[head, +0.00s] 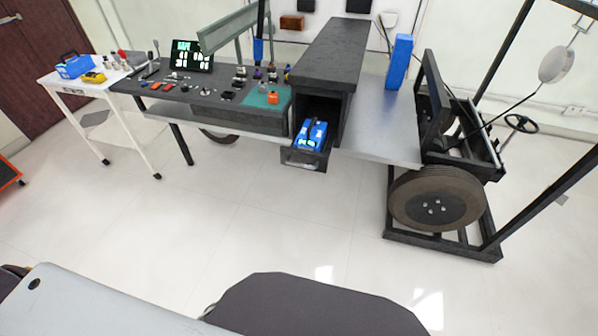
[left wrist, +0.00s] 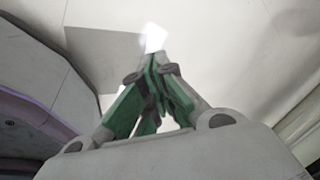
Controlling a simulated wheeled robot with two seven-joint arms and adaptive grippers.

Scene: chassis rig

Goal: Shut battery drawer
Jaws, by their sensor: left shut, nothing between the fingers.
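The battery drawer (head: 304,157) is pulled out of the dark cabinet (head: 331,62) at the middle of the rig in the head view. The drawer does not show in the left wrist view. My right gripper is in neither view.
A dark bench (head: 215,95) with small parts and a screen (head: 192,56) extends left of the drawer. A white side table (head: 75,80) stands farther left. A grey deck (head: 378,130) and a wheel (head: 437,198) are to the right. The floor before the drawer is clear.

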